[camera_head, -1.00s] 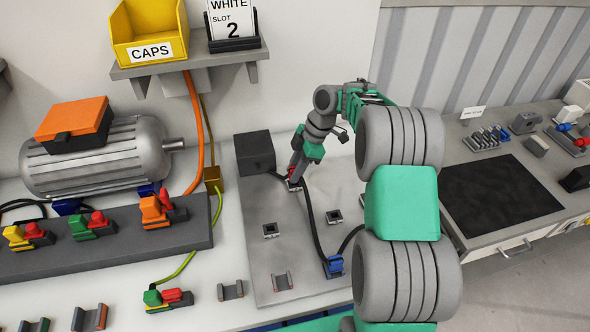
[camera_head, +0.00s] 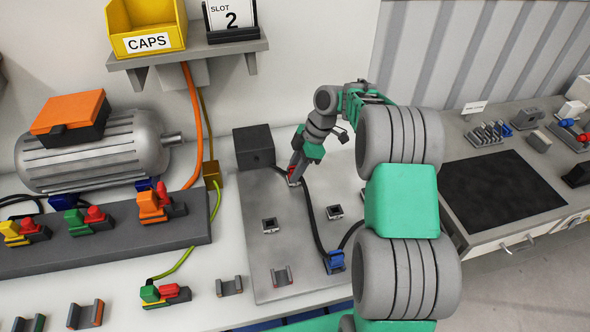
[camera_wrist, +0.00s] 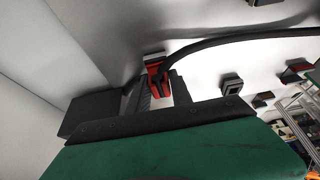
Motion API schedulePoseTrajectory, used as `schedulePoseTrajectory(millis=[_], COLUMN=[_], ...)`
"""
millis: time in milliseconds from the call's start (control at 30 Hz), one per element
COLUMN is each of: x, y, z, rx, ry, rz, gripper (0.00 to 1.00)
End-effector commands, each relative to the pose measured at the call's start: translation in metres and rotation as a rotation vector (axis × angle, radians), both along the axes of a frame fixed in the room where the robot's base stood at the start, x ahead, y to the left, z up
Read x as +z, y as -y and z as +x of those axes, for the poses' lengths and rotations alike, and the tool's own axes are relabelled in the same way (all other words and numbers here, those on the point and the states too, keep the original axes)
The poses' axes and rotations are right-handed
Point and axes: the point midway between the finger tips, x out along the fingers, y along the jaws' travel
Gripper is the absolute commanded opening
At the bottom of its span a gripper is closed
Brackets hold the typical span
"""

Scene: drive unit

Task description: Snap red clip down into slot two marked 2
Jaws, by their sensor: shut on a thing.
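The red clip (camera_wrist: 157,80) is between my gripper's fingers in the wrist view, with a black cable joined to it. My gripper (camera_head: 294,182) is shut on it and points down at the back of the grey panel (camera_head: 250,195), beside a black box (camera_head: 254,147). Only a bit of the red clip (camera_head: 291,173) shows in the head view. It is at a square socket there; whether it is fully seated I cannot tell. A card reading "SLOT 2" (camera_head: 231,18) stands on the shelf. No slot number on the panel is readable.
Two empty square sockets (camera_head: 270,225) (camera_head: 334,212) show on the panel. A blue clip (camera_head: 335,262) with a black cable sits at its front right. A metal motor (camera_head: 95,150) and a grey rail (camera_head: 105,238) of coloured connectors stand left.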

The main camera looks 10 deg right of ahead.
Motion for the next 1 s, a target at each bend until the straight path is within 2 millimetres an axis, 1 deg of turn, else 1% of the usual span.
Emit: schedulePoseTrajectory(millis=[67,100,400,600,700,767,1000], x=[-0.003,-0.003,-0.003,-0.002,0.002,0.010,0.056], y=[0.000,0.000,0.000,0.000,0.002,0.005,0.025], z=[0.000,0.000,-0.001,-0.001,0.000,0.001,0.000], rx=[0.000,0.000,0.000,0.000,-0.001,-0.002,-0.001], ry=[-0.002,-0.002,-0.004,-0.002,0.000,0.001,-0.001], rz=[0.000,0.000,0.000,0.000,0.000,0.000,0.000], gripper=[0.00,0.28,0.52,0.52,0.52,0.52,0.52])
